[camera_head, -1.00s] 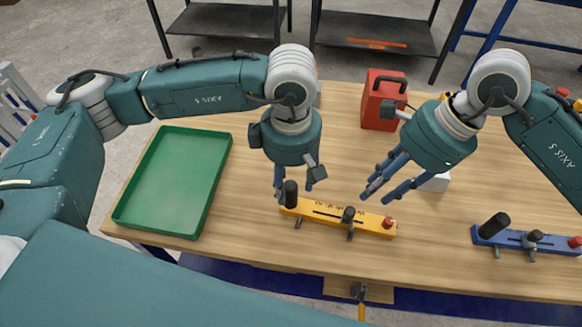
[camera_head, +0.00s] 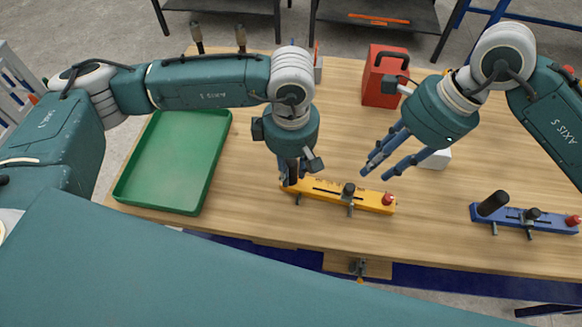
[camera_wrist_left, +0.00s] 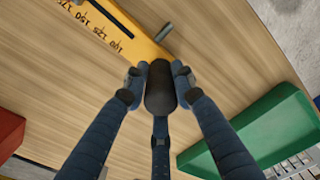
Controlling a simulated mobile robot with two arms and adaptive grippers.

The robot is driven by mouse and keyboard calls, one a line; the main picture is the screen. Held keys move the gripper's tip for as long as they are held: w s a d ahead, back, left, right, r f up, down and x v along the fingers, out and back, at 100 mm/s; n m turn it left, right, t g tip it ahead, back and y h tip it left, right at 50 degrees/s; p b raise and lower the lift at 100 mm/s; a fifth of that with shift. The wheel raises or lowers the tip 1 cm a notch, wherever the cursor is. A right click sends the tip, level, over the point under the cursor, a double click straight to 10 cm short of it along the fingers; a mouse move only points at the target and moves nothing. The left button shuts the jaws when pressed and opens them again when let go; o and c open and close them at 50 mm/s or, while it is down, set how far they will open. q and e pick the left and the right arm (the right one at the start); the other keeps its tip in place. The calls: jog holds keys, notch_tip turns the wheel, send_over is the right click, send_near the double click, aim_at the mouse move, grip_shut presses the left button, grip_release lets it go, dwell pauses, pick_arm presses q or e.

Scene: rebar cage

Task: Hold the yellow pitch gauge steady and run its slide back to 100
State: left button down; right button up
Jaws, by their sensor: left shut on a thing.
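The yellow pitch gauge (camera_head: 330,192) lies flat near the table's front edge, with a dark slide knob (camera_head: 348,189) on its slot and a red knob (camera_head: 388,198) at its right end. My left gripper (camera_head: 291,180) is shut on the black post handle at the gauge's left end. In the left wrist view the black handle (camera_wrist_left: 160,88) sits between the fingers, and part of the yellow gauge (camera_wrist_left: 128,32) shows its printed scale. My right gripper (camera_head: 372,165) hangs above and behind the gauge's right half, fingers apart and empty.
A green tray (camera_head: 122,192) stands at the left. A blue gauge (camera_head: 512,218) lies at the right front. A red case (camera_head: 380,84) and a white block (camera_head: 437,159) stand behind my right gripper. A clamp (camera_head: 359,267) sits at the front edge.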

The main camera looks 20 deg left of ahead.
aim_at(351, 187)
jog(key=shift+o, duration=0.9)
jog(key=a+f+m, duration=0.1)
jog(key=f+m, duration=0.1)
jog(key=f, duration=0.1)
jog(key=a+f+m+t, duration=0.1)
jog(key=f+m, duration=0.1)
jog(key=s+a+f+m+t, duration=0.1)
jog(key=f, duration=0.2)
jog(key=shift+s+f+m, duration=0.1)
jog(key=shift+f+m, duration=0.25)
jog(key=shift+m, duration=0.05)
jog(key=shift+a+y, duration=0.1)
jog(key=shift+y, duration=0.2)
grip_shut()
